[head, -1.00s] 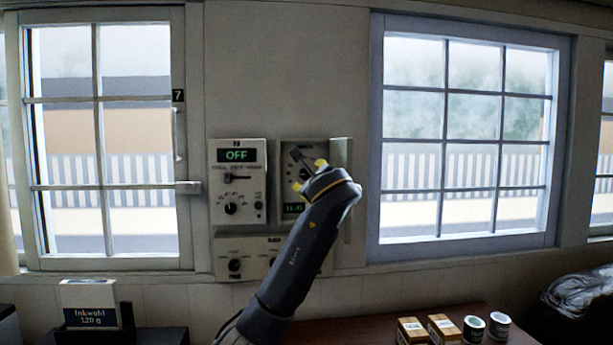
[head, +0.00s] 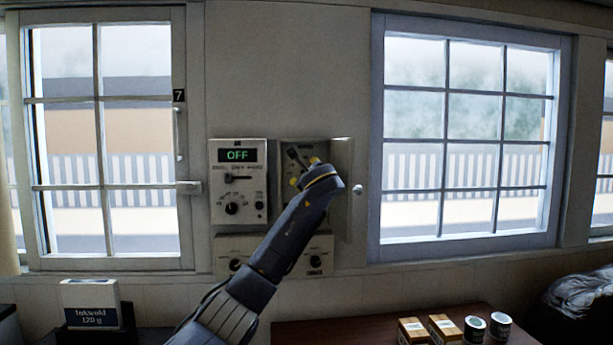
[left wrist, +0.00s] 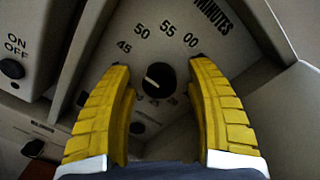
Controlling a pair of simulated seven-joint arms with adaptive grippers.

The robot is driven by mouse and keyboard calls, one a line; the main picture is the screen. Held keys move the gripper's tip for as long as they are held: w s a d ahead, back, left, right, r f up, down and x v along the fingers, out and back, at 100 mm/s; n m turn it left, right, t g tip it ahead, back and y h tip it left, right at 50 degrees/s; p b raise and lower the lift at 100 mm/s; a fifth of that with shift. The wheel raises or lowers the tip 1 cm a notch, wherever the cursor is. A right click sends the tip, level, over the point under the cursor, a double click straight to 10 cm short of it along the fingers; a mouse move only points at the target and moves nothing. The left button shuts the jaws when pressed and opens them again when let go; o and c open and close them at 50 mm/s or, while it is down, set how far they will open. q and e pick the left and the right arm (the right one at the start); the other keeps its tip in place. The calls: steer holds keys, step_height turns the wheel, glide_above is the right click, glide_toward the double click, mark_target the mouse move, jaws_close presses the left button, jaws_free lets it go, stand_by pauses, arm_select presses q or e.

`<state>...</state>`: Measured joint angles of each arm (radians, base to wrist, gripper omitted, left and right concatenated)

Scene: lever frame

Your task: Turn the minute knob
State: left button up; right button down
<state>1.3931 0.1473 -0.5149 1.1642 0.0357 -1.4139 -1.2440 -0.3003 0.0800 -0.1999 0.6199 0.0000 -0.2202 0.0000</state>
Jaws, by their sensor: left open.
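The minute knob (left wrist: 160,77) is a round black knob with a white pointer line, on a panel marked MINUTES with numbers around it. In the left wrist view it lies between and beyond the two yellow fingers of my left gripper (left wrist: 158,62). The fingers are apart, one on each side, and do not appear to touch the knob. In the head view my left gripper (head: 300,162) is in front of the recessed panel (head: 332,148), and the arm hides most of it, including the knob. My right gripper is not in view.
Left of the recessed panel is a control box (head: 222,189) reading OFF. A lower panel (head: 318,243) with knobs runs beneath both. An opened door (head: 342,205) stands at the recess's right side. Small boxes (head: 443,325) and cans (head: 474,326) stand on the table at lower right.

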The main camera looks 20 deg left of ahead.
arm_select(q)
steer(key=shift+c, duration=0.5)
jaws_close()
steer(key=shift+n, duration=0.4)
steer(key=n, duration=1.2)
steer(key=shift+n, duration=0.3)
steer(key=shift+n+h, duration=0.4)
steer(key=shift+n, duration=1.5)
